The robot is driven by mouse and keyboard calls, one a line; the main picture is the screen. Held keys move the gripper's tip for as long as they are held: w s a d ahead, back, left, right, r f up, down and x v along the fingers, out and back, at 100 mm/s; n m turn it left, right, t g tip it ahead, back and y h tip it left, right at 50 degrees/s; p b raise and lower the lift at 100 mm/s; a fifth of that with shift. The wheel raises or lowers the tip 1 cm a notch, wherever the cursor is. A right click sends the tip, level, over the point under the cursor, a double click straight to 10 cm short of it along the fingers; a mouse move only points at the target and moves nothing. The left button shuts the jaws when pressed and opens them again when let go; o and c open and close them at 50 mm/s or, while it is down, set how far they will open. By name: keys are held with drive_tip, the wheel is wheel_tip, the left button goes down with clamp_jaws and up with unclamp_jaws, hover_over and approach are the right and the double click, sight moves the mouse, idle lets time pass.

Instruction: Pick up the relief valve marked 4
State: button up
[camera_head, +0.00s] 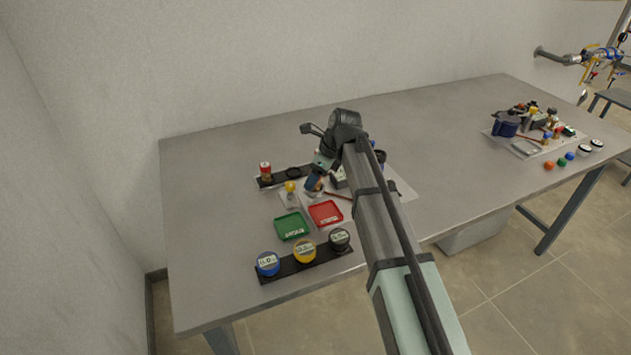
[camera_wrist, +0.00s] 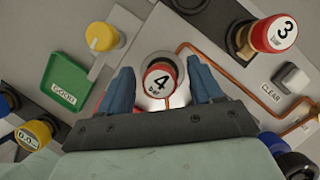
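The relief valve marked 4 (camera_wrist: 158,80) has a red and white cap and shows in the middle of the wrist view. My gripper (camera_wrist: 160,88) is open, with one blue finger on each side of the valve and gaps between fingers and cap. I cannot tell how far above or beside the valve the fingertips are. In the head view my gripper (camera_head: 316,181) is over the work area on the table, and my arm hides the valve there.
A valve marked 3 (camera_wrist: 273,34) stands at the upper right, with a switch labelled CLEAR (camera_wrist: 291,77) near it. A green GOOD tray (camera_wrist: 72,84) and a yellow knob (camera_wrist: 101,37) lie to the left. A red tray (camera_head: 326,213) and coloured gauges (camera_head: 304,251) are nearby.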

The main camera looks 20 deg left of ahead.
clamp_jaws()
idle(0.4)
drive_tip(key=shift+r, duration=0.1)
